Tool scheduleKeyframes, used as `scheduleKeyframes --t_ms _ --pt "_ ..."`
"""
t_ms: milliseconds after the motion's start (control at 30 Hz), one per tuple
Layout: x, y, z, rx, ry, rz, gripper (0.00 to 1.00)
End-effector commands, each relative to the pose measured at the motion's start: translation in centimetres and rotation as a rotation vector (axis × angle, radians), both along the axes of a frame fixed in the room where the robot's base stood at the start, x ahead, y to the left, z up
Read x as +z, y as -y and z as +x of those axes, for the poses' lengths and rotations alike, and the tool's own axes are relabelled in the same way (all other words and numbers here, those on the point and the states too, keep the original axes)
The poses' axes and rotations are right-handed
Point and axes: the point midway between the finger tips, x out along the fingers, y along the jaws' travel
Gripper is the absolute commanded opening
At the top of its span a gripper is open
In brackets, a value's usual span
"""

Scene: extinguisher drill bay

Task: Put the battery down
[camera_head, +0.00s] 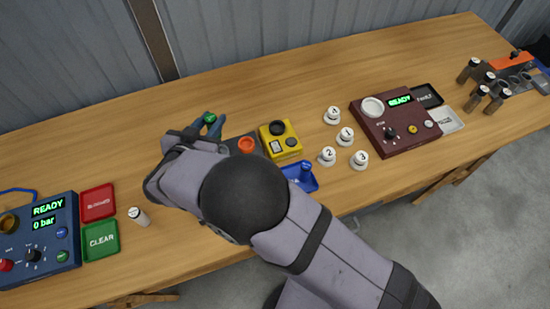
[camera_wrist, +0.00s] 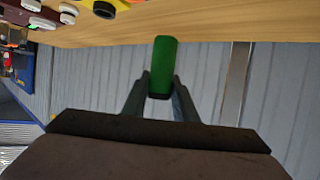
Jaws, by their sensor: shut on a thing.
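The battery is a green cylinder (camera_wrist: 161,62) in the wrist view, gripped near its lower end in the picture. Its green top (camera_head: 210,118) shows in the head view over the back half of the wooden table. My gripper (camera_wrist: 160,84) is shut on it, with one dark finger on each side. In the head view my gripper (camera_head: 205,128) is partly hidden by my own arm. I cannot tell how far the battery is from the table top.
A yellow unit (camera_head: 281,142), an orange-knobbed device (camera_head: 246,145) and a blue tray (camera_head: 304,184) lie right of my gripper. Numbered white pieces (camera_head: 327,157) and a maroon panel (camera_head: 388,128) are farther right. Red (camera_head: 98,196) and green (camera_head: 101,228) trays stand left. The table's back left is clear.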

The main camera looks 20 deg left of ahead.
Motion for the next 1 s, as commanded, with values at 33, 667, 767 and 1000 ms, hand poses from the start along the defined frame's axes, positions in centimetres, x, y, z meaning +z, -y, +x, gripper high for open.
scheduleKeyframes --t_ms 33,667,767,1000 --pt "0.1 -0.2 0.1 -0.002 0.001 0.005 0.01" --pt "-1.3 12.6 -0.2 -0.122 0.002 -0.004 0.01" --pt "-2.3 16.5 -0.6 -0.177 0.001 -0.005 0.01" --pt "-3.8 23.5 -1.1 -0.303 0.002 0.0 0.01"
